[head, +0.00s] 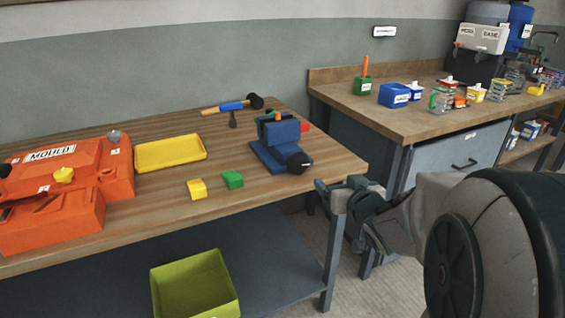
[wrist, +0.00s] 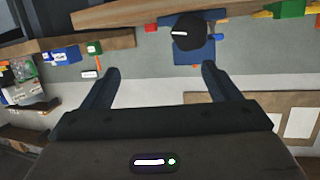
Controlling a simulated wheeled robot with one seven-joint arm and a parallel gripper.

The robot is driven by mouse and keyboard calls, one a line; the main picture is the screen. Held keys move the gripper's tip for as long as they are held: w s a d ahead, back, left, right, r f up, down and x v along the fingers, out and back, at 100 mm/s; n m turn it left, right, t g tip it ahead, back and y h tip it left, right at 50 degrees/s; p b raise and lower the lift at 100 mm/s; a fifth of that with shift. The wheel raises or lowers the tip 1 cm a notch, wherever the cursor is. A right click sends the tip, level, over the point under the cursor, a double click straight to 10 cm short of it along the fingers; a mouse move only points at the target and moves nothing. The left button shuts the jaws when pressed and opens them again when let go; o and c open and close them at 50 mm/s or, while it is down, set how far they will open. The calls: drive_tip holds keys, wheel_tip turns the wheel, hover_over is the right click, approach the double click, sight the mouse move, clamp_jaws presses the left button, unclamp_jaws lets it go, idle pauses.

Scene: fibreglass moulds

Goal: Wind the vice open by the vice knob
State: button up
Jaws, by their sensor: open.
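The blue vice (head: 278,148) stands near the right end of the wooden bench. Its round black vice knob (head: 299,163) faces the bench's front edge. My gripper (head: 337,187) is just off the bench's front right corner, to the right of the knob and apart from it. In the wrist view the knob (wrist: 188,32) lies beyond the two spread fingers, with the blue vice body (wrist: 194,52) partly behind it. My gripper (wrist: 162,76) is open, with nothing between its fingers.
On the bench (head: 320,165) are a green block (head: 233,180), a yellow block (head: 197,190), a yellow tray (head: 170,153), a mallet (head: 232,106) and an orange mould (head: 70,180). A second bench (head: 385,115) with several containers stands at right. A green bin (head: 195,285) sits below.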

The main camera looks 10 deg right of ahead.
sight(301, 162)
drive_tip(key=w+a+y+b, duration=0.1)
drive_tip(key=w+a, duration=0.1)
drive_tip(key=w, duration=0.2)
drive_tip(key=w+a+f+t+y+b, duration=0.1)
drive_tip(key=w+a+b, duration=0.1)
drive_tip(key=w, duration=0.3)
drive_tip(key=w+a+f+n+y+b, duration=0.1)
drive_tip(key=w+a+y+b, duration=0.1)
drive_tip(key=w, duration=0.2)
drive_tip(key=shift+w+f+t, duration=0.2)
drive_tip(key=shift+f+t, duration=0.05)
drive_tip(key=shift+t, duration=0.15)
drive_tip(key=c, duration=1)
